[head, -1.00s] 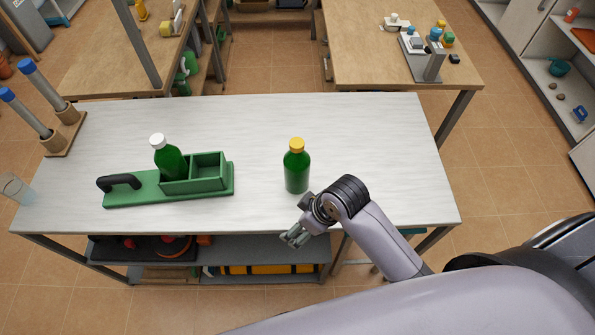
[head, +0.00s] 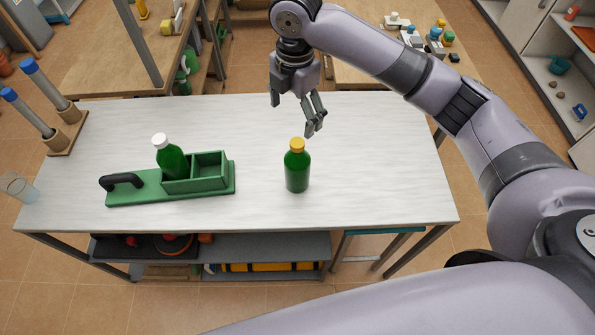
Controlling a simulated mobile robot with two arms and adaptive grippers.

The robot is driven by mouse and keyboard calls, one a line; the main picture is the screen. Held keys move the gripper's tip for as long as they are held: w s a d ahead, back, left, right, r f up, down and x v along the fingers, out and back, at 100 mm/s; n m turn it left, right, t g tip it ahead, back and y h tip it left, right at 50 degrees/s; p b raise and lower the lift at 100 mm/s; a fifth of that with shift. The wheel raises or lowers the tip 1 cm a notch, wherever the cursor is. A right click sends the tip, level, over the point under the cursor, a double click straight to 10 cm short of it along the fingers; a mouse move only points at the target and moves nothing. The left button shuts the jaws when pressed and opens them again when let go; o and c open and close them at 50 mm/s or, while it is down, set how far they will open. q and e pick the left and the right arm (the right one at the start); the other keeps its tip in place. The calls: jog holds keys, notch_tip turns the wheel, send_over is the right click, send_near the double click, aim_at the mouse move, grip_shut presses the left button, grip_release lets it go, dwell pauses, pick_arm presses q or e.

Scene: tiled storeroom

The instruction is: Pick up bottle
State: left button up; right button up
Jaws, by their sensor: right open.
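A green bottle with a yellow cap (head: 297,172) stands upright on the white table (head: 370,180), right of its middle. A second green bottle with a white cap (head: 171,161) leans in the left compartment of a green two-compartment caddy (head: 215,186) with a black handle. The caddy's right compartment looks empty. My right gripper (head: 293,118) is open and empty. It points down above the yellow-capped bottle, apart from it in the picture. My left gripper is not in view.
A wooden stand (head: 67,136) with two blue-capped tubes is at the table's left end, near a clear cup (head: 19,188). The table right of the yellow-capped bottle is clear. Wooden workbenches (head: 105,66) stand behind. A lower shelf (head: 265,247) holds tools.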

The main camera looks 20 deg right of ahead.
aim_at(297, 156)
notch_tip(297, 156, down, 12)
jog(key=p, duration=0.2)
jog(key=shift+w+d+r+p, duration=0.1)
jog(key=shift+p, duration=0.3)
jog(key=shift+f, duration=0.25)
jog(key=f, duration=0.1)
jog(key=f+p, duration=0.2)
jog(key=shift+s+d+f, duration=0.25)
jog(key=shift+s+f, duration=0.05)
jog(key=shift+f, duration=0.55)
jog(key=shift+r, duration=0.1)
grip_shut()
